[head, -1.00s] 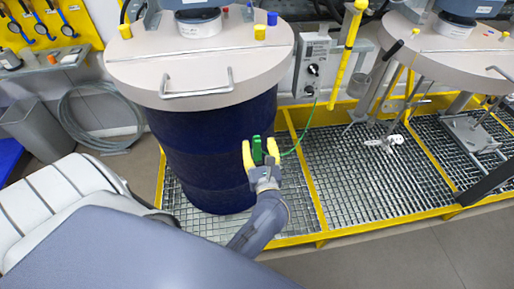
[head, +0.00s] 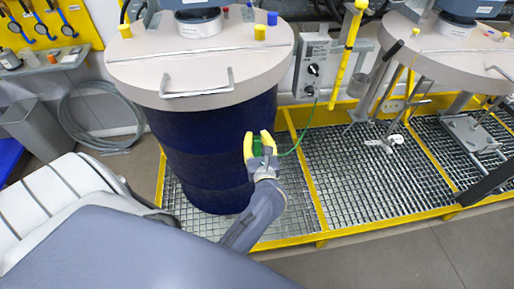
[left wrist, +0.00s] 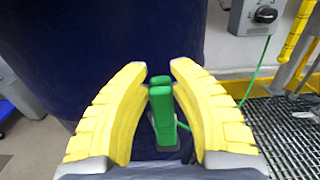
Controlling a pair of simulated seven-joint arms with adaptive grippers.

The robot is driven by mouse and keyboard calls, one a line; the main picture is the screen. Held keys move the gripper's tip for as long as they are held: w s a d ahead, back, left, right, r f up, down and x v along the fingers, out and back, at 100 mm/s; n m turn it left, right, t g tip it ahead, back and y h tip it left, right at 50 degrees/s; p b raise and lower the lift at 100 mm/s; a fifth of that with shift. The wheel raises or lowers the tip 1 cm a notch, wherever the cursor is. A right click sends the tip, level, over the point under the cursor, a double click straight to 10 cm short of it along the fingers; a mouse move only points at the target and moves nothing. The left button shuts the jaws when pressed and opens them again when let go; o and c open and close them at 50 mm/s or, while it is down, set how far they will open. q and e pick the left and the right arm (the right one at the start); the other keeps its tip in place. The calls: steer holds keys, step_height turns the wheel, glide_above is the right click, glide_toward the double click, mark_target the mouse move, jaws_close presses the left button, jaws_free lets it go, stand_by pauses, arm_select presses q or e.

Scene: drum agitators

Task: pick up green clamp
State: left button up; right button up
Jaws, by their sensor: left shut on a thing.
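The green clamp (left wrist: 162,110) is between the yellow fingers of my left gripper (left wrist: 159,68) in the left wrist view. It stands lengthwise between them, with a green cable running off to the right. In the head view my left gripper (head: 260,140) is in front of the blue drum (head: 205,150), and only a little of the clamp shows between the fingers. The gripper is shut on the clamp. My right gripper is not in view.
The drum has a pale lid (head: 200,60) with a handle and stands on a yellow-framed grating (head: 350,165). A grey control box (head: 312,68) is on the right, with the cable (head: 303,138) hanging below it. A second lidded station (head: 450,55) is at the far right.

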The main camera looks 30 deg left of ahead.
arm_select(q)
jaws_close()
steer(key=shift+r, duration=7.55)
